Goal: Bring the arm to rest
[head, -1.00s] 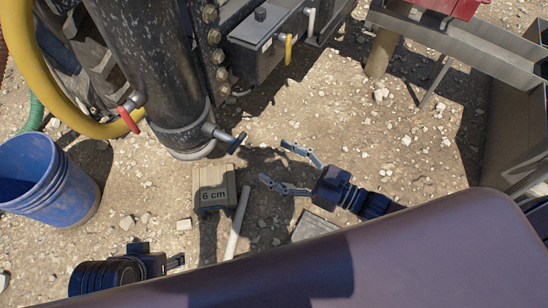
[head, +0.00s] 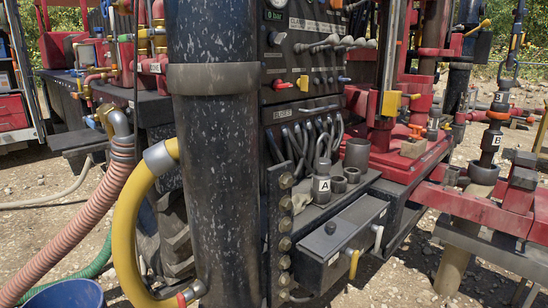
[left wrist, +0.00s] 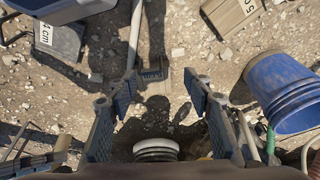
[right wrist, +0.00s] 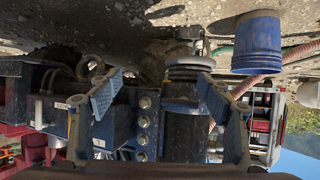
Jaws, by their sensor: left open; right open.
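My left gripper (left wrist: 162,88) shows in the left wrist view. Its two fingers are spread, with nothing between them, above stony ground. My right gripper (right wrist: 160,79) shows in the right wrist view, where the scene appears upside down. Its fingers are also spread and hold nothing; the thick black column (right wrist: 184,130) shows behind the gap between them. Neither gripper nor arm is in the head view.
The black column (head: 212,150) stands ahead, with a yellow hose (head: 126,235) beside it and a control panel (head: 305,60) behind. A blue bucket (head: 65,294) is at lower left; it also shows in the left wrist view (left wrist: 285,90). Marked blocks (left wrist: 235,14) lie on the ground.

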